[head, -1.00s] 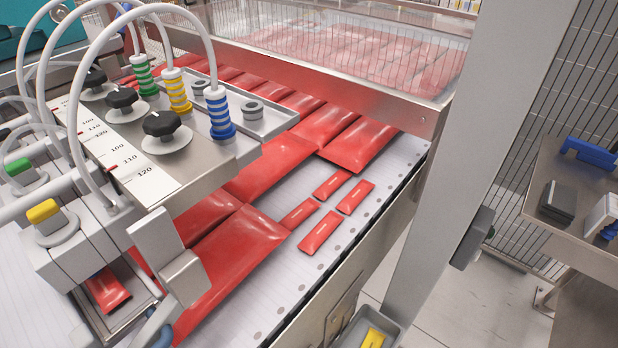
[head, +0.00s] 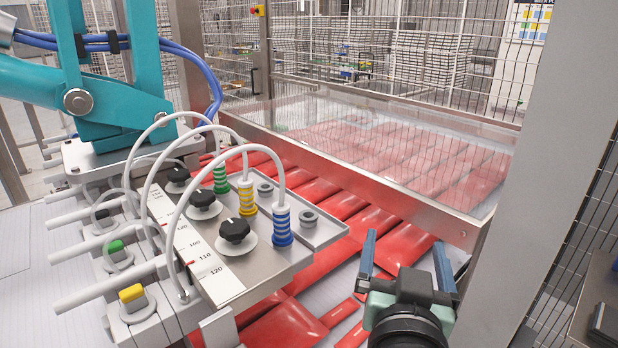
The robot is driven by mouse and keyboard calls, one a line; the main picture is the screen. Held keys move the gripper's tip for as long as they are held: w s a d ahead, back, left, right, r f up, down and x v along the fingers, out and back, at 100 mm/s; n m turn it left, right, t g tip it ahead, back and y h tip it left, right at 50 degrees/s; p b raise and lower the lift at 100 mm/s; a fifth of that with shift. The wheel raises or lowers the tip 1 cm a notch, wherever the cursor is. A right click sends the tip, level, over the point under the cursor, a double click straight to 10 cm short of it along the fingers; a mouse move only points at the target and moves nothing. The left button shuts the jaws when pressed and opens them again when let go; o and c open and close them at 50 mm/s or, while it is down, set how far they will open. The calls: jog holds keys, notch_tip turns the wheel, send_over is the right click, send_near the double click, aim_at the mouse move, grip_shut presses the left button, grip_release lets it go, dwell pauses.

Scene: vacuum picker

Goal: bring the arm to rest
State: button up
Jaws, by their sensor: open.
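My gripper (head: 405,262) is at the lower right of the head view, in front of the red packets. Its two blue-grey fingers point away from me and stand apart. Nothing shows between them except red packets (head: 362,228) and a bit of the white belt behind. Whether the fingers touch anything below cannot be told from this view. The dark wrist below the gripper runs off the bottom edge, and the rest of my arm is out of view.
A metal plate with black knobs (head: 234,230) and striped suction cups (head: 282,222) with hoses stands left of my gripper. A clear guard with a steel frame (head: 462,236) lies behind. A grey post (head: 545,170) rises at the right. A teal machine (head: 115,105) stands at the left.

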jog(key=s+a+r+n+t+y+p, duration=0.1)
jog(key=s+a+r+t, duration=0.2)
jog(key=r, duration=0.8)
jog(key=s+a+r+n+t+y+p, duration=0.1)
jog(key=s+a+r+t, duration=0.3)
jog(key=r, duration=0.8)
jog(key=s+a+r+n+t+y+p, duration=0.1)
jog(key=s+a+r+t+y+p, duration=0.1)
jog(key=r, duration=0.9)
jog(key=s+a+t, duration=0.1)
jog(key=s+a, duration=0.1)
jog(key=a, duration=0.1)
jog(key=shift+s+a+r+n+t, duration=0.25)
jog(key=shift+a+r+n+t, duration=0.1)
jog(key=shift+a+n+t, duration=0.05)
